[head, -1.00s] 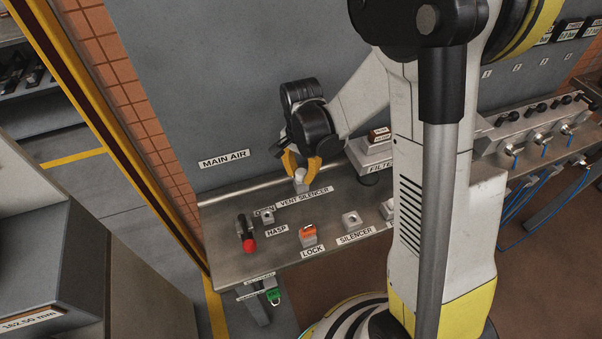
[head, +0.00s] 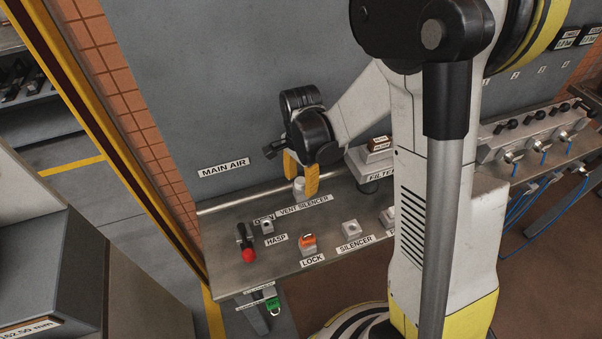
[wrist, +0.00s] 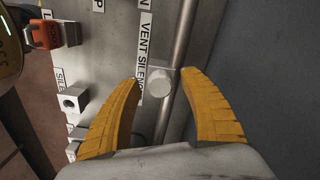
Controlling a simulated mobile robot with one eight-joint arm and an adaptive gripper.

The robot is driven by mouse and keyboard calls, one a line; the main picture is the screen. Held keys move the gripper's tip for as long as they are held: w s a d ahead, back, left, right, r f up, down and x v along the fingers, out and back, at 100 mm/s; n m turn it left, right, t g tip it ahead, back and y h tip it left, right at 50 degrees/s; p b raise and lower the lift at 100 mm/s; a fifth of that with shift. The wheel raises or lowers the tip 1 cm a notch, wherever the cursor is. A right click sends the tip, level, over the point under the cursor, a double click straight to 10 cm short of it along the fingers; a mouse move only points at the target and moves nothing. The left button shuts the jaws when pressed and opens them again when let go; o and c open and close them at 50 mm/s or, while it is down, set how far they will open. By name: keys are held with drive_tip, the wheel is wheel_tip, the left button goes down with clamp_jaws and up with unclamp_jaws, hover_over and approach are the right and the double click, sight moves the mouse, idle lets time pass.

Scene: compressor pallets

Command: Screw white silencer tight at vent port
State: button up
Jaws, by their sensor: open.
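The white silencer (head: 299,188) sits upright at the vent port beside the VENT SILENCER label (head: 303,205). In the wrist view the silencer (wrist: 159,82) shows as a pale round top between and just beyond the two yellow fingers. My gripper (head: 302,183) is over the silencer, pointing down, with one finger on each side. It also shows in the wrist view (wrist: 162,75), where its fingers are spread with gaps to the silencer. The silencer's lower end and the port's thread cannot be seen well.
The bench (head: 225,235) carries a red-knobbed lever (head: 247,247), an orange lock (head: 308,241) and a SILENCER holder block (head: 350,229). A rail (wrist: 183,40) runs close behind the silencer, along the grey wall. A filter unit (head: 372,165) stands to the right.

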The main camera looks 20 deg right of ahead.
sight(301, 181)
wheel_tip(301, 181, up, 12)
idle(0.3)
drive_tip(key=s+r+n+t, duration=0.7)
drive_tip(key=s+n, duration=0.5)
drive_tip(key=n, duration=0.2)
drive_tip(key=shift+s, duration=0.4)
